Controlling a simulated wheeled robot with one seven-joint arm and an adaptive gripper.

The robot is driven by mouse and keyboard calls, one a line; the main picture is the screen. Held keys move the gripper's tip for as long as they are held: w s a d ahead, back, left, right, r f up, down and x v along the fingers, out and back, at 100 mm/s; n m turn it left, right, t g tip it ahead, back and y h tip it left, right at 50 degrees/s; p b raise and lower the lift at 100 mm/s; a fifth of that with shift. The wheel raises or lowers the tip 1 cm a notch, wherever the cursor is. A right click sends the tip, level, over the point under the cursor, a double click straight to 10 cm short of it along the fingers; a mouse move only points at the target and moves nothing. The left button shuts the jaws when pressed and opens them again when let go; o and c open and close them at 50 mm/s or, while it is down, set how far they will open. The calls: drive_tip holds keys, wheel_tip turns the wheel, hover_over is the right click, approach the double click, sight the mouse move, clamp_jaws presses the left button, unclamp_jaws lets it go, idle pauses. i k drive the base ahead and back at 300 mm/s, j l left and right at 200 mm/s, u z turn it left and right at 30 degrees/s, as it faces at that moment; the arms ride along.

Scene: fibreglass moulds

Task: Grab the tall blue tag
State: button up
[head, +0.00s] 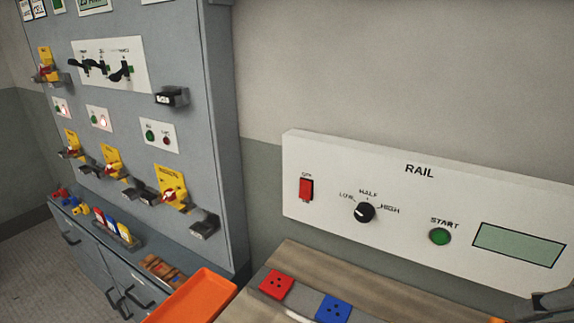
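A blue tag (110,222) stands upright in a small rack (128,241) on the low cabinet at the left, among other coloured tags. It looks taller than it is wide, but it is small here and its lower end is hidden by the rack. A flat blue square piece (333,308) with dark holes lies on the bench at the bottom middle, beside a red one (276,284). My gripper's fingers are not visible in this view.
An orange tray (193,298) is at the bottom, between cabinet and wooden bench (312,260). A grey panel (190,95) with yellow tags, switches and brackets rises behind the cabinet. The white RAIL panel (410,205) stands behind the bench. A dark part shows at the bottom right edge.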

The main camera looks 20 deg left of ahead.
sight(110, 221)
drive_tip(key=u, duration=1.9)
drive_tip(key=i+j+u, duration=0.35)
drive_tip(key=i+u, duration=0.35)
drive_tip(key=i+j+u, duration=0.15)
drive_tip(key=i, duration=0.25)
drive_tip(key=i+u, duration=0.1)
drive_tip(key=i, duration=0.25)
drive_tip(key=i+j+z, duration=0.1)
drive_tip(key=i+z, duration=0.3)
drive_tip(key=i+j+z, duration=0.2)
drive_tip(key=z, duration=0.15)
drive_tip(key=i+j+z, duration=0.75)
drive_tip(key=k+l, duration=0.1)
